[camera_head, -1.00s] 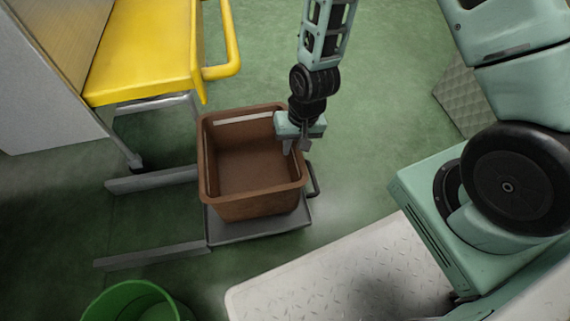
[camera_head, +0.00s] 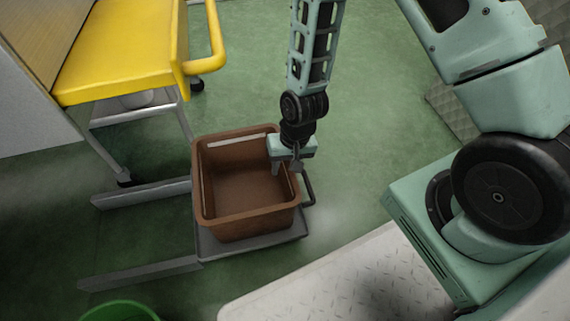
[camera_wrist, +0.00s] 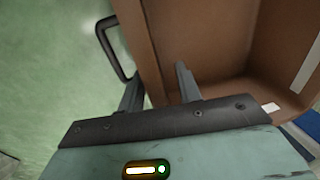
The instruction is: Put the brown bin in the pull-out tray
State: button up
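The brown bin (camera_head: 248,223) is upright and open-topped, and looks empty. It appears to stand on the grey pull-out tray (camera_head: 225,251), which is drawn out on two grey rails; the bin covers most of it. The tray's dark handle (camera_head: 310,189) sticks out at its right. My gripper (camera_head: 287,169) is at the bin's right wall near the far corner. In the wrist view my gripper (camera_wrist: 158,88) has its fingers apart, one outside and one inside the bin wall (camera_wrist: 147,45), with a gap beside the wall. The tray handle also shows there (camera_wrist: 108,45).
A yellow-topped cart (camera_head: 125,60) with a yellow handle stands at the back left. A green bucket (camera_head: 120,311) is partly in view at the bottom left. A pale tread-plate surface (camera_head: 330,275) lies at the front. Green floor behind the bin is clear.

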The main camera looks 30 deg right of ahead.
notch_tip(320, 180, up, 12)
jog(key=d+p, duration=0.2)
jog(key=p, duration=0.6)
jog(key=s+a+r+n, duration=0.3)
jog(key=r, duration=0.4)
jog(key=s+a+r+n, duration=0.2)
jog(key=s+a+r, duration=0.15)
jog(key=r, duration=0.45)
jog(key=s+r+n+h, duration=0.1)
jog(key=s+r+n, duration=0.3)
jog(key=s+r, duration=0.5)
jog(key=shift+s+a+n+g+h, duration=0.25)
jog(key=shift+a+n+g+h, duration=0.05)
jog(key=shift+a+n, duration=0.1)
notch_tip(320, 180, up, 44)
jog(key=p, duration=4.4)
jog(key=shift+r, duration=0.2)
